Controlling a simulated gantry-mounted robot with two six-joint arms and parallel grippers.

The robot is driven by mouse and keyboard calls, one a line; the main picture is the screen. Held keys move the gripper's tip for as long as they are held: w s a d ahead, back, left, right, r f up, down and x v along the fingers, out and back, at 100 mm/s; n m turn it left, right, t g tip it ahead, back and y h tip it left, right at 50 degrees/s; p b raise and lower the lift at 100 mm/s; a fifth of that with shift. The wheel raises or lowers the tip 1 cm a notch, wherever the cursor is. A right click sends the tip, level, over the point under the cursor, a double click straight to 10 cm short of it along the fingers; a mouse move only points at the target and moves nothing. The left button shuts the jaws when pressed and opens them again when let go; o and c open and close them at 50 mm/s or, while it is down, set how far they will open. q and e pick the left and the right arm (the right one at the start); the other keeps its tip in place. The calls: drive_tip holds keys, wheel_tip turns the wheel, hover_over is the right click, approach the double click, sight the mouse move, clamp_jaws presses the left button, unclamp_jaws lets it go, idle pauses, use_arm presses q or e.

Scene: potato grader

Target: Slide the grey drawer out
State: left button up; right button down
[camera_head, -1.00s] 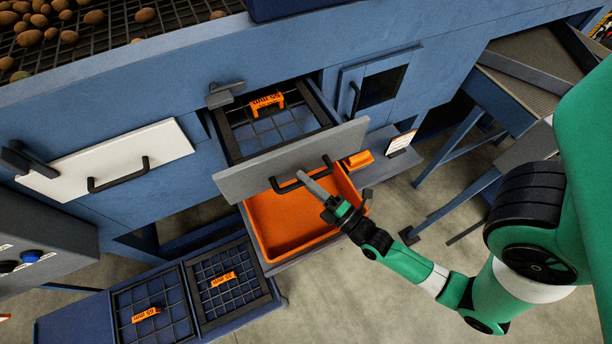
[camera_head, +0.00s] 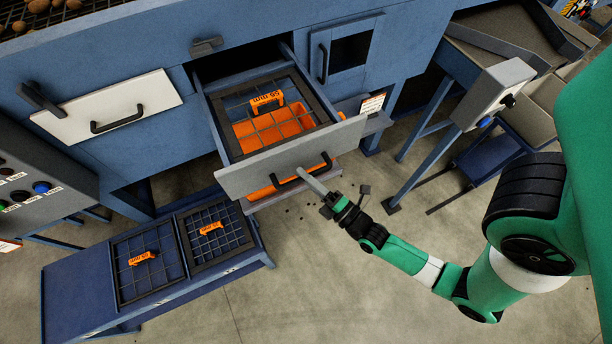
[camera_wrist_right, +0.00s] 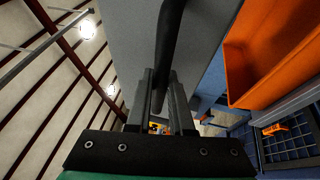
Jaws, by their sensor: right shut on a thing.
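The grey drawer (camera_head: 250,173) stands well out from the blue machine and holds a black-framed mesh screen (camera_head: 306,95) with an orange handle tag (camera_head: 262,100). My right gripper (camera_head: 308,177) is shut on the drawer's black bar handle (camera_head: 284,184), at the handle's right part. In the right wrist view, the dark bar (camera_wrist_right: 171,40) runs between the fingers of my gripper (camera_wrist_right: 163,92), with the grey drawer front (camera_wrist_right: 128,30) beside it. My left gripper is not in view.
A white drawer (camera_head: 110,107) at left is shut. An orange bin (camera_head: 262,192) lies below the grey drawer. Two mesh screens rest on a low blue bench (camera_head: 72,283). A grey control box (camera_head: 497,90) stands at right.

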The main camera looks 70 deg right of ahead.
drive_tip(key=shift+r, duration=0.15)
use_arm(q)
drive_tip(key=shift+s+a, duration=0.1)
use_arm(e)
drive_tip(key=c, duration=0.8)
unclamp_jaws()
drive_tip(key=shift+s+a, duration=0.1)
drive_tip(key=shift+a, duration=0.05)
